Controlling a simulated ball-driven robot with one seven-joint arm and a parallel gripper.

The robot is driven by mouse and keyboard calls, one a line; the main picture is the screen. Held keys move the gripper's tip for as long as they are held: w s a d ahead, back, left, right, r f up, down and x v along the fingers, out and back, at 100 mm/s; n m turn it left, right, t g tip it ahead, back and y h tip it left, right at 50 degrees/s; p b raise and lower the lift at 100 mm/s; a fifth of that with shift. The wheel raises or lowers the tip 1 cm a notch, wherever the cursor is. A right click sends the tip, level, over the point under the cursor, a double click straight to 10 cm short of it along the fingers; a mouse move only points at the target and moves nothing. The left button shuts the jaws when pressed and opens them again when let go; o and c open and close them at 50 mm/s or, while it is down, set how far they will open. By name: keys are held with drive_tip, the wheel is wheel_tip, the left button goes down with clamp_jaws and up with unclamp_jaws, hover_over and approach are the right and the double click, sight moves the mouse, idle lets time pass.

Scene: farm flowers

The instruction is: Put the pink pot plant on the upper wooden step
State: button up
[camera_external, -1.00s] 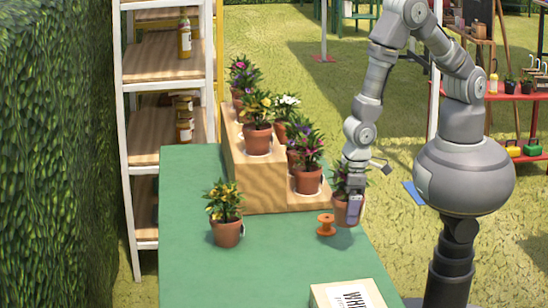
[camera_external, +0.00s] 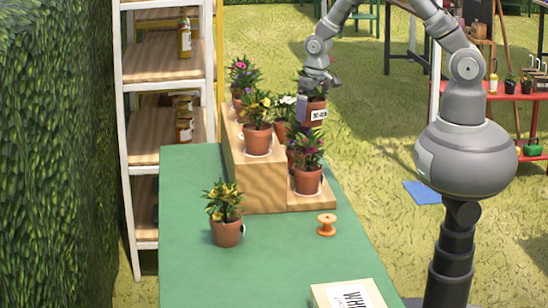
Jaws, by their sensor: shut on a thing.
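My gripper (camera_external: 301,110) is shut on a potted plant (camera_external: 315,105) with a terracotta pot and a white label. Its flowers are partly hidden by my arm, so their colour is hard to tell. It is held high, near the right side of the stepped wooden stand. The upper wooden step (camera_external: 238,150) bears a yellow-flowered pot plant (camera_external: 257,128) at its front and a pink-flowered one (camera_external: 243,78) further back. The lower step (camera_external: 318,201) bears a plant with pinkish-purple flowers (camera_external: 308,168) at its front, with others behind it, partly hidden.
A yellow-orange flowered pot plant (camera_external: 226,222) and an orange spool (camera_external: 326,225) stand on the green table (camera_external: 270,265). A box with a printed label (camera_external: 348,297) lies at the front edge. A shelf rack (camera_external: 165,100) stands behind at left.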

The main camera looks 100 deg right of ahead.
drive_tip(key=w+d, duration=0.2)
drive_tip(key=w, duration=0.2)
drive_tip(key=w+d+f+b, duration=0.1)
drive_tip(key=w+d, duration=0.1)
drive_tip(key=w, duration=0.3)
drive_tip(key=w+d, duration=0.3)
drive_tip(key=w, duration=0.2)
drive_tip(key=shift+f+b, duration=0.25)
drive_tip(key=shift+b, duration=0.15)
drive_tip(key=shift+w+f, duration=0.2)
drive_tip(key=shift+f, duration=0.05)
wheel_tip(320, 180, down, 3)
drive_tip(key=shift+f+b, duration=0.1)
drive_tip(key=shift+b, duration=0.45)
drive_tip(key=o, duration=1)
